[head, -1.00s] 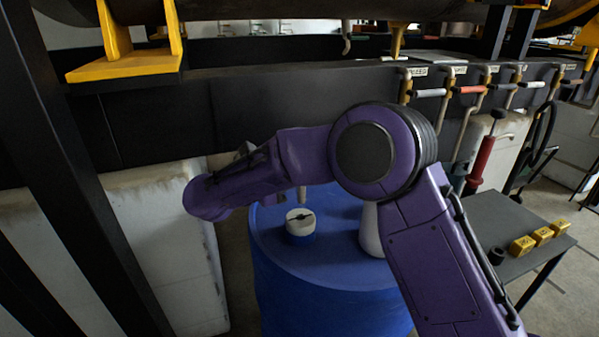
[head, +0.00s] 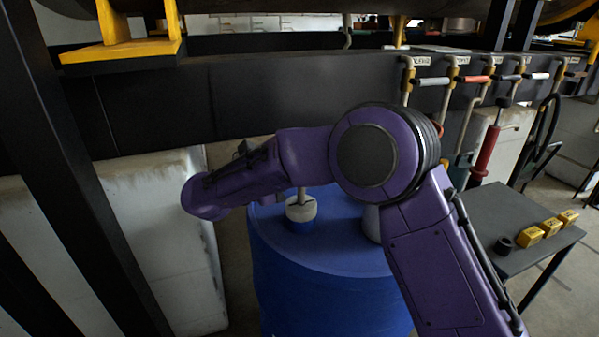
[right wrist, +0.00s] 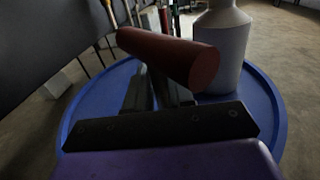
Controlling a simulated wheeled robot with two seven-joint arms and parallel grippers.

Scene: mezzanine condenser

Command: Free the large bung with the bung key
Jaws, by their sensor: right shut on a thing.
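The large bung (head: 301,214), a round white cap with a blue lower part, sits on top of the blue drum (head: 335,250). My right arm reaches across from the lower right, and its jaws are hidden behind it in the head view. In the right wrist view my right gripper (right wrist: 160,82) is shut on the bung key, whose thick red handle (right wrist: 170,52) lies across the fingers. In the head view the key's pale shaft (head: 302,194) points down and meets the bung's top. How deeply it is seated I cannot tell. My left gripper is out of view.
A white bottle (right wrist: 224,45) stands on the drum close to the key, partly behind my arm in the head view. A dark table (head: 495,225) at right holds yellow blocks (head: 548,228) and a black ring (head: 502,245). A black beam crosses behind the drum.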

